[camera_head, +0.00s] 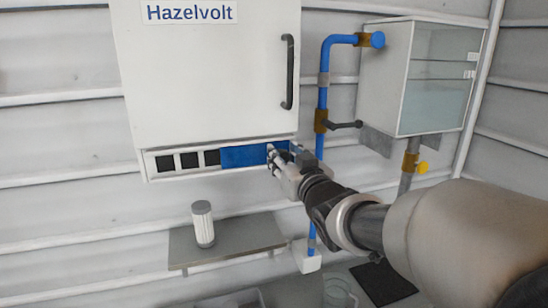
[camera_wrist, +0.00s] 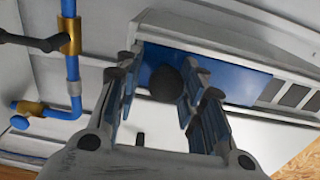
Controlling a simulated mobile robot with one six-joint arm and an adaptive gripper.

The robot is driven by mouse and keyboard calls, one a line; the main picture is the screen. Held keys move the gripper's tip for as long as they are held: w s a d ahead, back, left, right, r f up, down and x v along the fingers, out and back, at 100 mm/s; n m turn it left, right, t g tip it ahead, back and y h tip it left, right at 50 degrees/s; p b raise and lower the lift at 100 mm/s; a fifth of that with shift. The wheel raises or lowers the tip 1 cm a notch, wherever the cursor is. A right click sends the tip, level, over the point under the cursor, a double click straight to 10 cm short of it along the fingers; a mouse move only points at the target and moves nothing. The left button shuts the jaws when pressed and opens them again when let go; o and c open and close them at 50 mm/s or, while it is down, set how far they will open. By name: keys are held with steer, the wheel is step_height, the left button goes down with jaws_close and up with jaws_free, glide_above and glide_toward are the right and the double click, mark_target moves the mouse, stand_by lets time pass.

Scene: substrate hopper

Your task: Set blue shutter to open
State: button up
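The blue shutter (camera_head: 240,156) is a flat panel in the strip along the bottom of the white Hazelvolt cabinet (camera_head: 205,75). It covers the right part of the strip, with dark square openings (camera_head: 189,160) uncovered to its left. The wrist view shows the blue shutter (camera_wrist: 235,83) with a dark round knob (camera_wrist: 165,84) on it. My gripper (camera_head: 272,157) is at the shutter's right end. In the wrist view, its fingers (camera_wrist: 158,72) are open, one on each side of the knob. The knob looks closer to the right finger; contact is unclear.
A blue pipe (camera_head: 323,95) with a dark lever (camera_head: 345,125) runs just right of the cabinet. A glass-fronted box (camera_head: 385,80) hangs farther right. A white ribbed cylinder (camera_head: 203,224) stands on a grey shelf (camera_head: 250,234) below. The space before the strip's left part is clear.

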steer(key=shift+o, duration=0.9)
steer(key=shift+a, duration=0.1)
steer(key=v, duration=1.2)
